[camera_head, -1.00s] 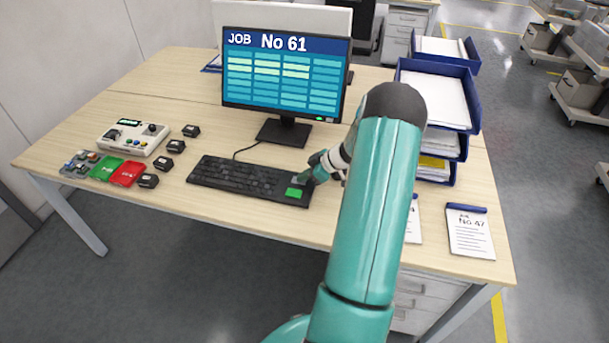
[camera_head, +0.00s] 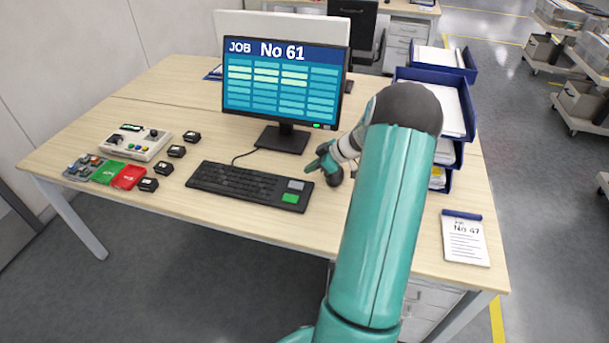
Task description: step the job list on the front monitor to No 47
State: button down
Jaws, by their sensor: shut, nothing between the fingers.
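The front monitor (camera_head: 283,85) stands on the desk and reads "JOB No 61" above a grid of cells. The black keyboard (camera_head: 238,184) lies in front of it. At its right end are a grey key (camera_head: 296,185) and a green key (camera_head: 290,198), both fully in sight. My gripper (camera_head: 310,168) is shut and empty. It is just right of and behind the keyboard's right end, apart from the grey key as far as I can tell. A job sheet (camera_head: 466,242) on a clipboard at the desk's right reads "No 47".
Blue paper trays (camera_head: 458,142) stand right of my arm. A control box (camera_head: 136,142), small black blocks (camera_head: 176,151), and green (camera_head: 104,170) and red (camera_head: 128,177) pieces lie at left. Bare desk lies in front of the keyboard.

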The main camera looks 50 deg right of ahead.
jog(key=v, duration=0.5)
jog(key=shift+w, duration=0.1)
dwell(1.7)
